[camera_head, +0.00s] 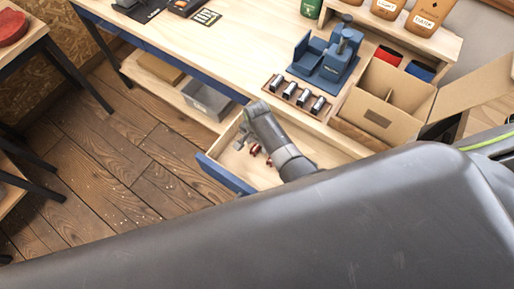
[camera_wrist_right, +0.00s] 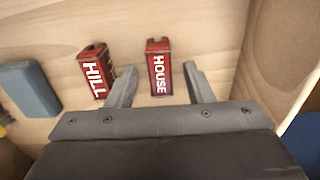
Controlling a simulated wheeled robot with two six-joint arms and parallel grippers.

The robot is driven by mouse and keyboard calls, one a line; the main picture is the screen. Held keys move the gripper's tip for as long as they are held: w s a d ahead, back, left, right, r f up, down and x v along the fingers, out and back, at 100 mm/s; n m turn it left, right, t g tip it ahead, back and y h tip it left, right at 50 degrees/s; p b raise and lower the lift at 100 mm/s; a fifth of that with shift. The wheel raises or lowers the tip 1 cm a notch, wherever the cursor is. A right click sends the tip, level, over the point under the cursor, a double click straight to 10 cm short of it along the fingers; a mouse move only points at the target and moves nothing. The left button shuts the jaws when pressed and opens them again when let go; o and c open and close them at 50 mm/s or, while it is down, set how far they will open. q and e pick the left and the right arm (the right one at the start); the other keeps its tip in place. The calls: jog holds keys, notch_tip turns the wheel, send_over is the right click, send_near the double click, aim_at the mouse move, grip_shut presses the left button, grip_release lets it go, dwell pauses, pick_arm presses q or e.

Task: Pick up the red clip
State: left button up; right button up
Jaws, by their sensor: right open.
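Two red clips lie in the open drawer, seen in the right wrist view. The other, marked HILL (camera_wrist_right: 96,74), lies to the left, outside the left finger. In the head view small red pieces (camera_head: 255,150) show in the drawer beside my right gripper (camera_head: 243,138). The gripper is open and its fingers appear apart from the HOUSE clip; their height above the drawer floor is hard to tell. My left gripper is not in view.
A blue-grey block (camera_wrist_right: 30,88) lies left of the clips. The open drawer (camera_head: 225,173) has low walls around my gripper. On the bench are a rack with dark cylinders (camera_head: 289,90), a blue device (camera_head: 327,62) and an open cardboard box (camera_head: 375,115).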

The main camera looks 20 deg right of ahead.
grip_shut()
jog(key=shift+r, duration=0.15)
dwell(0.4)
